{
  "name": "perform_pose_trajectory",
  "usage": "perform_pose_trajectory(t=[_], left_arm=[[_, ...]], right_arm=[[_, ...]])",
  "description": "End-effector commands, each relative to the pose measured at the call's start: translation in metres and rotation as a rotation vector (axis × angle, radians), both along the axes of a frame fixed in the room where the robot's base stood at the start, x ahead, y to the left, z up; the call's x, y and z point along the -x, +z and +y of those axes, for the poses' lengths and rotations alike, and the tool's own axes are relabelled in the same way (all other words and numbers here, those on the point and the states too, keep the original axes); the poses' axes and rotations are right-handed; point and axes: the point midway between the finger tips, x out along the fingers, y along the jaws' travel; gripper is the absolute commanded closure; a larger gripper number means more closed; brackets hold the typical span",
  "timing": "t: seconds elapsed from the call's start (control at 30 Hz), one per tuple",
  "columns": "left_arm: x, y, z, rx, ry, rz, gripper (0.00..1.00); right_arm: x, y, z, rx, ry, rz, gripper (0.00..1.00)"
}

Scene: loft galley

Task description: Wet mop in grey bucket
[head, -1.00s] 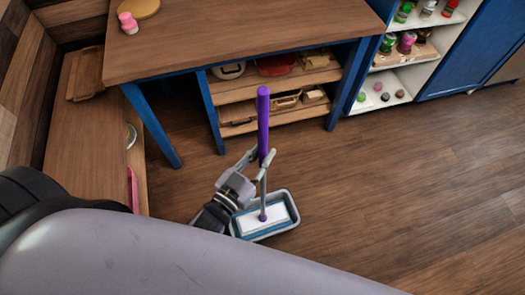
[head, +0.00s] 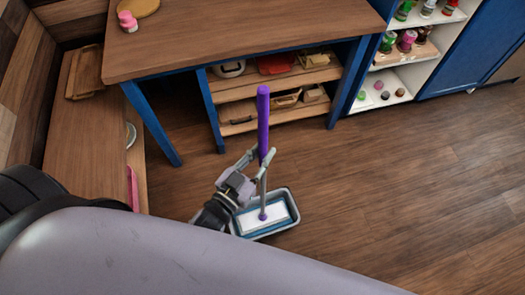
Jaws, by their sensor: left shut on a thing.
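The mop has a purple handle (head: 263,122), a grey lower shaft and a flat white and blue head (head: 270,216). It stands nearly upright, with its head inside the grey bucket (head: 296,214), a shallow rectangular tub on the floor. My left gripper (head: 262,161) is shut on the mop's handle near the lower end of the purple part, above the bucket. Whether the mop head touches the bucket's bottom, and whether there is water, I cannot tell. My right gripper is not in view.
A wooden table (head: 240,40) with blue legs and shelves of boxes stands behind the mop. A wooden bench (head: 85,150) is at the left. A blue cabinet (head: 455,65) with open shelves is at the upper right. The floor (head: 420,190) to the right is clear.

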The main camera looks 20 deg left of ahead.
Motion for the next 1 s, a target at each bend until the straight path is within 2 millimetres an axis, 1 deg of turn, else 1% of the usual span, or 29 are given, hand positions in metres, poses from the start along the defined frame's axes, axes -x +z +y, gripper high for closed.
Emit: perform_pose_trajectory(t=[0.5, 1.0], left_arm=[[-0.0005, -0.005, -0.0001, 0.001, 0.0, -0.004, 1.0], [-0.0005, -0.0048, -0.0001, 0.001, 0.0, -0.004, 1.0]], right_arm=[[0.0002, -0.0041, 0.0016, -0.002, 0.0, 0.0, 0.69], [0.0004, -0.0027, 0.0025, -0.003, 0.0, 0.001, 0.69]])
